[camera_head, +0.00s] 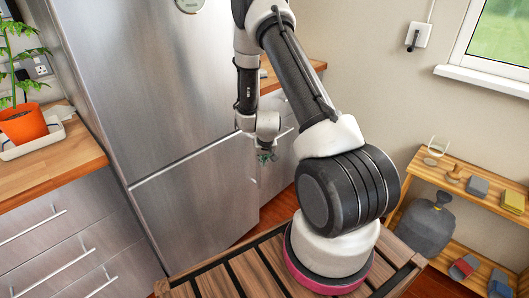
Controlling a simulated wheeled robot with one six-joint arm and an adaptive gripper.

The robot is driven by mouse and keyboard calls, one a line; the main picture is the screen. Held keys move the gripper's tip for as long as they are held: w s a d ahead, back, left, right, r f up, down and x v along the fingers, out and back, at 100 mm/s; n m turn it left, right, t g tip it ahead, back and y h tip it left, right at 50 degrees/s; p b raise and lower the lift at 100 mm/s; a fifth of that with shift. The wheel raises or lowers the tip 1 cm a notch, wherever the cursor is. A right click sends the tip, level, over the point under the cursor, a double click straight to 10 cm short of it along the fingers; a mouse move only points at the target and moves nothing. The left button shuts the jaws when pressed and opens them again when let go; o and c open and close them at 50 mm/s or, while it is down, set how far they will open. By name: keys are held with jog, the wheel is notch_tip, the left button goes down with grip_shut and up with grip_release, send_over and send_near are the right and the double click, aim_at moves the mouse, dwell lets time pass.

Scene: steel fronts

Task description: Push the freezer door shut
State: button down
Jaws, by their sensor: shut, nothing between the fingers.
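The freezer door (195,205) is the lower brushed-steel front of a tall fridge-freezer, left of the picture's middle. A seam parts it from the upper steel door (150,90). Its right edge is close to my gripper, and I cannot tell from this view how far it stands open. My gripper (266,158) points down at about the height of the door's upper right corner. It looks small and shut, with nothing seen in it. I cannot tell whether it touches the door.
Drawer fronts (60,235) under a wooden counter stand on the left, with a potted plant (22,122) on top. A counter (300,75) with drawers lies behind my arm. A low wooden shelf (475,190) with several small objects stands at the right. A strip of floor shows beside the freezer.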

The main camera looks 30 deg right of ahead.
jog(key=v, duration=0.6)
jog(key=shift+s+r, duration=0.2)
jog(key=shift+r, duration=0.2)
dwell(0.4)
